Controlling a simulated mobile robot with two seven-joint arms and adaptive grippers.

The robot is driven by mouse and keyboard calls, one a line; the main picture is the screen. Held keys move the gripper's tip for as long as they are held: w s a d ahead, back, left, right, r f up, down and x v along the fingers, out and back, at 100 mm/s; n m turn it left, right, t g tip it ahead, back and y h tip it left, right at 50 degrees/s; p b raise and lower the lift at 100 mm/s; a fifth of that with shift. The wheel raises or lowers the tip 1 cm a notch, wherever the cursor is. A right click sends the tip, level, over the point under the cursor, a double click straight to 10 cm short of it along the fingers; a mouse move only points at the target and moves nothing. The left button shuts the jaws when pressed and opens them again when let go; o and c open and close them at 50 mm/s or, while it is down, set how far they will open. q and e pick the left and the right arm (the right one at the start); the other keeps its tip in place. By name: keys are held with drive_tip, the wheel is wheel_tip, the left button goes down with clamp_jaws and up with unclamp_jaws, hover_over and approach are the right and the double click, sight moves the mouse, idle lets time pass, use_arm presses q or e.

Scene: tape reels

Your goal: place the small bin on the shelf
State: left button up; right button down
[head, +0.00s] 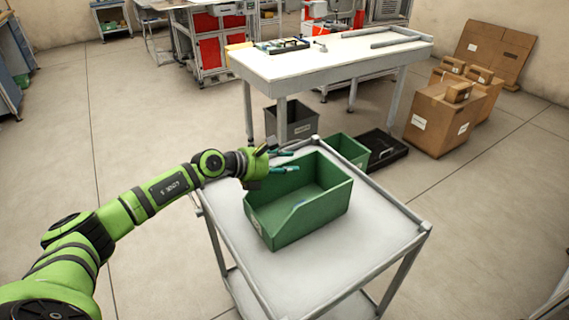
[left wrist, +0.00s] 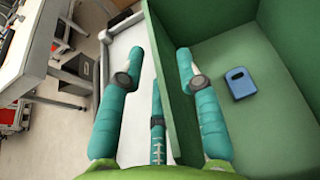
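A green open-front bin (head: 318,212) stands on the top of a grey cart (head: 375,262). A smaller green bin (head: 347,150) shows behind it, partly hidden. I cannot tell which is the small bin. My left gripper (head: 284,162) is at the near bin's back left wall. In the left wrist view its teal fingers (left wrist: 160,75) are spread, with the green bin wall (left wrist: 168,65) between them. One finger is over the inside of the bin and the others are outside. Contact with the wall cannot be told. A blue item (left wrist: 240,83) lies inside the bin. My right gripper is not in view.
The cart has a raised rail and a lower shelf (head: 240,292). A white workbench (head: 330,58) stands behind it, with a dark grey bin (head: 292,121) beneath. A black tray (head: 383,150) and cardboard boxes (head: 440,118) are on the floor at right. Floor at left is clear.

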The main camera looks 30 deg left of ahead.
use_arm(q)
drive_tip(key=shift+r, duration=0.25)
drive_tip(key=b+v, duration=0.3)
drive_tip(key=v, duration=0.9)
drive_tip(key=shift+f, duration=0.2)
